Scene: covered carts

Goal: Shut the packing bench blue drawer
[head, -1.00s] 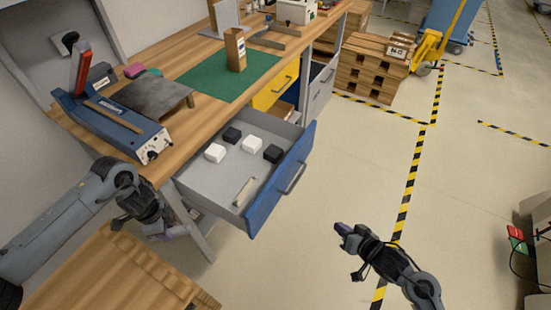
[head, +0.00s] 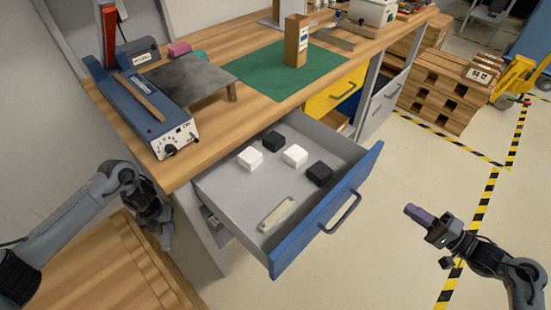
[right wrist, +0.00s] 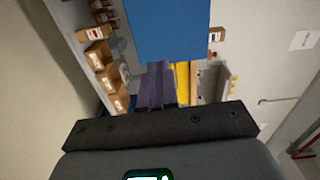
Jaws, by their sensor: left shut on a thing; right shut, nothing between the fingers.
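The blue drawer (head: 320,222) of the packing bench stands pulled out, its grey tray open to view. Its front has a grey bar handle (head: 342,212). Two white blocks, two black blocks and a pale strip lie inside. My right gripper (head: 418,214) is shut and empty, over the floor to the right of the drawer front and apart from it. In the right wrist view its purple fingers (right wrist: 162,85) point toward a blue panel (right wrist: 172,30). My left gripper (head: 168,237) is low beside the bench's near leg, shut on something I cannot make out.
The bench top (head: 215,135) holds a blue sealing machine (head: 145,105), a green mat (head: 270,75) and a cardboard box (head: 297,42). A yellow drawer (head: 333,92) is further along. Wooden pallets (head: 445,90) stand behind.

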